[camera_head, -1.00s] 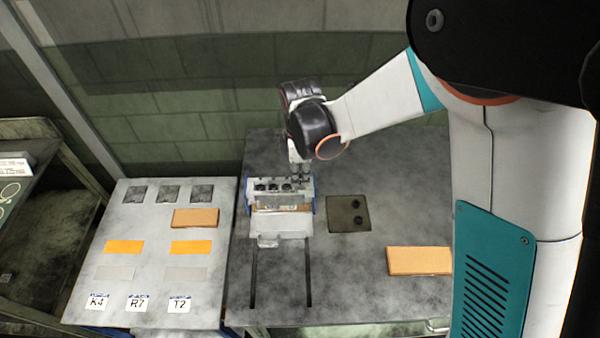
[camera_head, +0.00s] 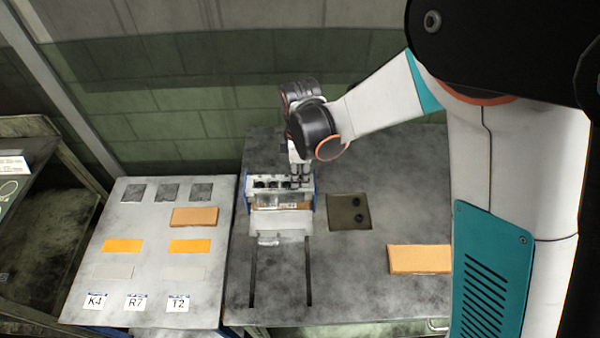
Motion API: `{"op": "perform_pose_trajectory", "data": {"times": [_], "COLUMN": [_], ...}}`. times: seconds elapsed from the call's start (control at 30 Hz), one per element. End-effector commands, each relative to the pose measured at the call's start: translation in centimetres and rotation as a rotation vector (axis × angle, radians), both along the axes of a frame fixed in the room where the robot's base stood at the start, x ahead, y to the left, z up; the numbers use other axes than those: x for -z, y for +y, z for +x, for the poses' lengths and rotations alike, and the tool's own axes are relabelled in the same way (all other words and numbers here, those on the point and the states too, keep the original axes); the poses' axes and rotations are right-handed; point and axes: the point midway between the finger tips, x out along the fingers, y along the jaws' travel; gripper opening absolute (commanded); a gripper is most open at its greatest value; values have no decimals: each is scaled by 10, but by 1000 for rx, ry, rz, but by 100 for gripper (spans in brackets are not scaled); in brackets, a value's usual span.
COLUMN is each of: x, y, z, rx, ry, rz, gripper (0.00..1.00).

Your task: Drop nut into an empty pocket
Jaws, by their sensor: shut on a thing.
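My gripper (camera_head: 300,178) points down at the right end of the pocket block (camera_head: 280,197), a grey holder with several dark round pockets along its top. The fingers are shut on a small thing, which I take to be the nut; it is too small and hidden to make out. The fingertips are at or just above the block's rightmost pocket. Dark round openings (camera_head: 273,184) show to the left of the fingers; I cannot tell for sure which are empty.
Right of the block is a dark square plate (camera_head: 349,212) with two black round pieces. An orange block (camera_head: 419,259) lies at the right. The left panel (camera_head: 150,256) carries orange bars and labels K4, R7 and T2. Two slots run along the table in front of the block.

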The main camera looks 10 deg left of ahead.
Motion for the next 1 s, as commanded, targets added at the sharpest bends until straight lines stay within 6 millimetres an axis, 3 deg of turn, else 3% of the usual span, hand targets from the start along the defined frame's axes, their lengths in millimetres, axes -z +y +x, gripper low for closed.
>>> {"op": "perform_pose_trajectory", "data": {"times": [0.37,0.4,0.5,0.83,1.0], "x": [3,3,2,1,-15], "y": [0,0,0,0,0], "z": [0,0,0,0,0], "rx": [0,0,0,0,0], "ry": [0,0,0,0,0], "rz": [0,0,0,0,0], "gripper": [1,26,43,43,43]}}
